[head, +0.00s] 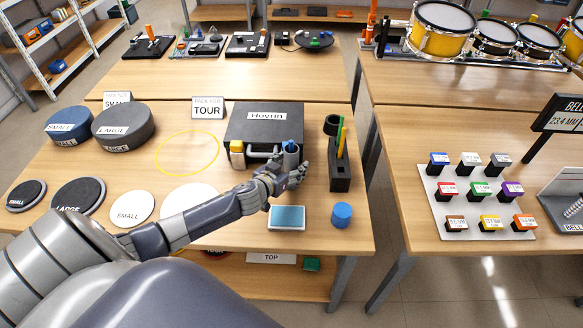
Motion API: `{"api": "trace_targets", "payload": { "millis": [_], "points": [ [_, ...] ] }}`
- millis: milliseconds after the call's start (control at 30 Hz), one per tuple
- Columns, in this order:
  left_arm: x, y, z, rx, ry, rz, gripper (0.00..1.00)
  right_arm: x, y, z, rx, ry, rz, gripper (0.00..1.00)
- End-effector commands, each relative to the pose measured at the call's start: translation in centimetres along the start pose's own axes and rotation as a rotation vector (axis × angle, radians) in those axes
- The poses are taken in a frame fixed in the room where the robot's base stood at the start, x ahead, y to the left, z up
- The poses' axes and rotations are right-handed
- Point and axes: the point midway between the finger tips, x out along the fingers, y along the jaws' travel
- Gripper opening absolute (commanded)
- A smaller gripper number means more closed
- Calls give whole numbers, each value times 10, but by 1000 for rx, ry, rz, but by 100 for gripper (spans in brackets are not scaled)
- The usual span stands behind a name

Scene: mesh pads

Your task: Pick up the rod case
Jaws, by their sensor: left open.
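My left gripper (290,181) is open at the front of a black box (264,118) with a white label and a grey front handle. Its fingers are close to a small grey cylinder (291,156) with a blue top, standing at the box's front right corner. I cannot tell whether they touch. A black holder (340,178) with upright green and yellow sticks stands just right of the hand. No label reads rod case, so I cannot tell for certain which of these it is. My right gripper is not in view.
A yellow-topped bottle (237,153) stands left of the box handle. A blue-topped tray (286,217) and a blue cylinder (342,214) lie in front of the hand. Round blue (68,124) and dark (123,127) cases stand at left. A yellow ring (160,168) marks bare table.

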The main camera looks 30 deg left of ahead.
Motion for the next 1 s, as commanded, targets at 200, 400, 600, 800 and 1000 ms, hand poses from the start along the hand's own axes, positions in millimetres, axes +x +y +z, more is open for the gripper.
{"api": "trace_targets", "payload": {
  "millis": [200, 400, 600, 800, 1000],
  "points": [
    [12, 1, 1, -1, -1, 1, 60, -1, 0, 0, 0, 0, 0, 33],
    [12, 1, 1, 0, -1, 1, 60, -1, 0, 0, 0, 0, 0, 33],
    [12, 0, 1, 0, -1, 1, 19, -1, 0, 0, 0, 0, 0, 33],
    [12, 0, 0, 0, 1, 1, 7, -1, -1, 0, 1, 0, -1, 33],
    [12, 0, -1, 1, 1, 1, 7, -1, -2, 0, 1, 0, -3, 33]
  ]
}}
